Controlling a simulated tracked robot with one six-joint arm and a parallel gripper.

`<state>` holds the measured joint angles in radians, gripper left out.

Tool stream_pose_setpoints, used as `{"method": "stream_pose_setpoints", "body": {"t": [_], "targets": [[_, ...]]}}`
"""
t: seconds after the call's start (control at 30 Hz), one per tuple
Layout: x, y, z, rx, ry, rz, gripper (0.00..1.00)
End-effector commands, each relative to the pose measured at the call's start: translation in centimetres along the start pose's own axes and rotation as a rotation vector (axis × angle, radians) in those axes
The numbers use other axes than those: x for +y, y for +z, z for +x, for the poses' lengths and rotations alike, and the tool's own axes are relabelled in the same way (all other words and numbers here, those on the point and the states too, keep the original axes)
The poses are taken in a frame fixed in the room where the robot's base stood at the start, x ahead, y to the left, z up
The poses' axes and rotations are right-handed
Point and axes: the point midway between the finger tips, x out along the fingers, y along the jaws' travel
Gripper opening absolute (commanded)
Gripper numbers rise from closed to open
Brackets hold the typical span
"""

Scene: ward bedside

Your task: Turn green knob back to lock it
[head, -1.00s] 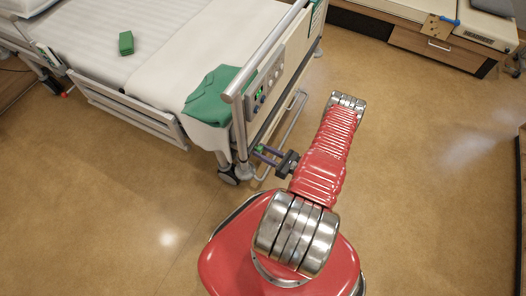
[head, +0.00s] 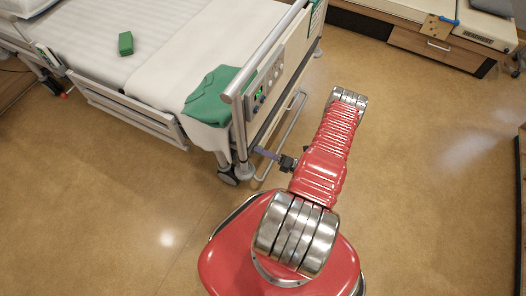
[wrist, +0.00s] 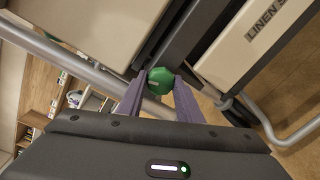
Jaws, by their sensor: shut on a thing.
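The green knob (wrist: 159,80) sits on the end frame of the bed, in the middle of the wrist view, with a pale mark on its face. My gripper (wrist: 158,88) is at the knob, its two purple fingers on either side of it and shut on it. In the head view my gripper (head: 262,153) reaches left to the lower foot end of the bed. The knob is hidden there behind the fingers and the bed frame.
The bed's foot panel (head: 277,75) with its rail stands just above my gripper. A green cloth (head: 208,98) hangs over the mattress corner, and a caster (head: 229,175) is below. A metal bar (wrist: 293,138) runs close by. Open floor (head: 420,190) lies to the right.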

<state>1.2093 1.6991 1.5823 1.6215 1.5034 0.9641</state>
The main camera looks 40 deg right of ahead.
Motion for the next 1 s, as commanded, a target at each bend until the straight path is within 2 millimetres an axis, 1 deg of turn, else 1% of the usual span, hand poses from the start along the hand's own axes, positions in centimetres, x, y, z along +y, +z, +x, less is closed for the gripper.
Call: {"method": "stream_pose_setpoints", "body": {"t": [0.03,0.2,0.43,0.6,1.0], "targets": [[-0.32,0.47,-0.1,-0.004,-0.009,0.032,0.1],[-0.36,0.52,-0.09,0.006,-0.007,0.163,0.1],[-0.39,0.52,-0.09,0.014,-0.006,0.276,0.1],[-0.41,0.5,-0.09,0.017,-0.006,0.313,0.1],[-0.43,0.43,-0.08,0.019,-0.007,0.32,0.1]]}}
